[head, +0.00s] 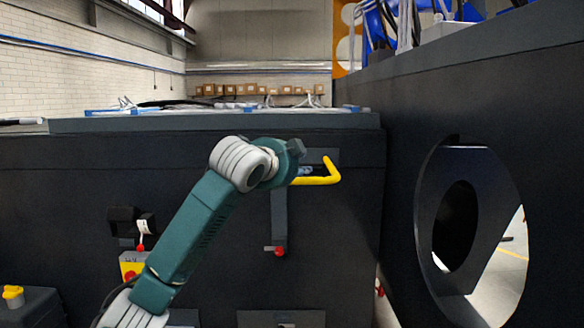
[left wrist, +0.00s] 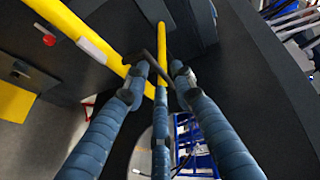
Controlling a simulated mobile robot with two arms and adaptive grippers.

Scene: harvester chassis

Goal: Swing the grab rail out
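The yellow grab rail (head: 320,180) stands out from the dark chassis panel in the head view, with a bend at its right end. Its left part is hidden behind my left wrist. My left gripper (head: 306,171) is at the rail's left part, mostly hidden by the wrist. In the left wrist view the rail (left wrist: 80,32) runs from the upper left to the fingertips, and another yellow length shows at the top middle. The blue-grey fingers of the left gripper (left wrist: 160,72) are straight and apart, with the rail at their tips. Contact cannot be told. My right gripper is out of view.
A red knob (head: 279,251) on a dark bracket sits below the rail. A black box with a white tag (head: 143,232) and a yellow part (head: 131,265) are at the lower left. A dark wall with a large round opening (head: 480,225) stands close on the right.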

